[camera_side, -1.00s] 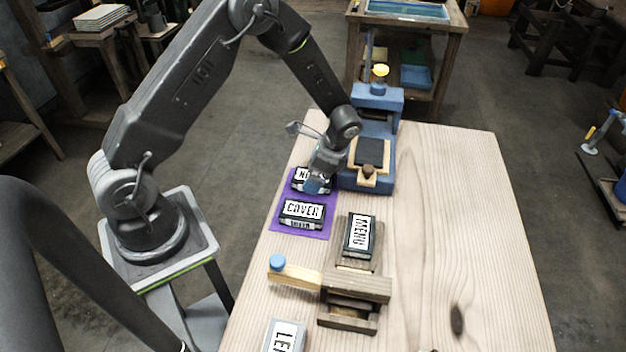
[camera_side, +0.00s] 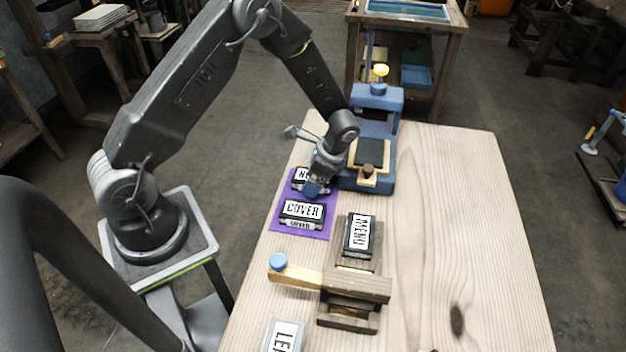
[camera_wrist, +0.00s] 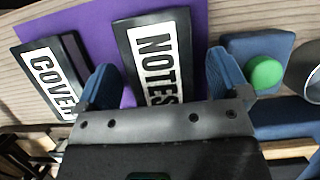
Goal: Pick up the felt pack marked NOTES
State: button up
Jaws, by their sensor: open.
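The NOTES pack (camera_wrist: 157,58) is a black block with a white label. It lies on the purple mat (camera_wrist: 197,12) beside the COVER pack (camera_wrist: 48,75). In the side view the NOTES pack (camera_side: 300,176) is partly hidden behind my gripper (camera_side: 312,188). In the wrist view my gripper (camera_wrist: 166,85) is open, with one blue finger on each side of the NOTES pack, and gaps show between fingers and pack. The COVER pack (camera_side: 302,210) lies nearer the camera on the mat (camera_side: 318,232).
A blue press (camera_side: 378,145) stands right beside the mat. A wooden fixture (camera_side: 355,287) with the MEND pack (camera_side: 359,236) and a blue-knobbed handle (camera_side: 277,261) stands in front. Another labelled pack (camera_side: 284,337) lies at the front edge. The table's right side is clear.

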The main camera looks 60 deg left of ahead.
jog(key=shift+c, duration=0.4)
jog(key=c, duration=1)
jog(key=shift+r, duration=0.1)
